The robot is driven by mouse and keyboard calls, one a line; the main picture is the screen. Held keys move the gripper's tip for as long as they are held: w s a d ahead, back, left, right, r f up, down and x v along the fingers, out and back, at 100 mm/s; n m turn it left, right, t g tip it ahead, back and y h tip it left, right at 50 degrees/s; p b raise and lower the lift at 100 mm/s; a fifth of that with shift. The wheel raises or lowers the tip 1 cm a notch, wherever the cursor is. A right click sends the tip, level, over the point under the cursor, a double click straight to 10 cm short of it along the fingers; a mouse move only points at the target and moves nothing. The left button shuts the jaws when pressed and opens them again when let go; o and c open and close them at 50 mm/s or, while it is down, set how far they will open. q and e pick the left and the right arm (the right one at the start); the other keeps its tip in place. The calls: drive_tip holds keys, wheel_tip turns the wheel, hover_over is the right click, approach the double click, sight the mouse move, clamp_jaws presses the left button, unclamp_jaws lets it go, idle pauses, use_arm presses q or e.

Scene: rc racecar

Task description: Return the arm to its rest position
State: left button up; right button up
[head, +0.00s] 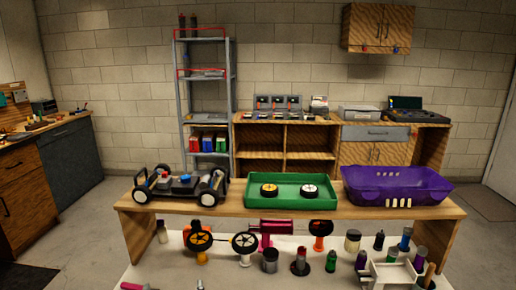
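Neither of my grippers or arms shows in the head view. An RC car chassis (181,186) with black wheels stands at the left end of the raised wooden shelf (228,208). A green tray (291,203) sits at the middle of the shelf and holds two wheels, a left one (269,190) and a right one (309,191), lying flat with yellowish and pale hubs. A purple bin (397,187) stands at the shelf's right end; its inside is mostly hidden.
Behind stand a grey rack (184,105) and wooden cabinets (260,135). A workbench (25,200) is at left.

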use_arm(q)
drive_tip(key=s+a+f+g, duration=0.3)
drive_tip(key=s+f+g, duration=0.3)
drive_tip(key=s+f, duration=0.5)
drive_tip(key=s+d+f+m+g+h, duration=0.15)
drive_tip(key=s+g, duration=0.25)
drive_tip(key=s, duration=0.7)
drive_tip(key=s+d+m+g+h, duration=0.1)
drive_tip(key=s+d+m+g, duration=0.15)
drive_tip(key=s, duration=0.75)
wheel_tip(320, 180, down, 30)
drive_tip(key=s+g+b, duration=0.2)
drive_tip(key=b, duration=0.1)
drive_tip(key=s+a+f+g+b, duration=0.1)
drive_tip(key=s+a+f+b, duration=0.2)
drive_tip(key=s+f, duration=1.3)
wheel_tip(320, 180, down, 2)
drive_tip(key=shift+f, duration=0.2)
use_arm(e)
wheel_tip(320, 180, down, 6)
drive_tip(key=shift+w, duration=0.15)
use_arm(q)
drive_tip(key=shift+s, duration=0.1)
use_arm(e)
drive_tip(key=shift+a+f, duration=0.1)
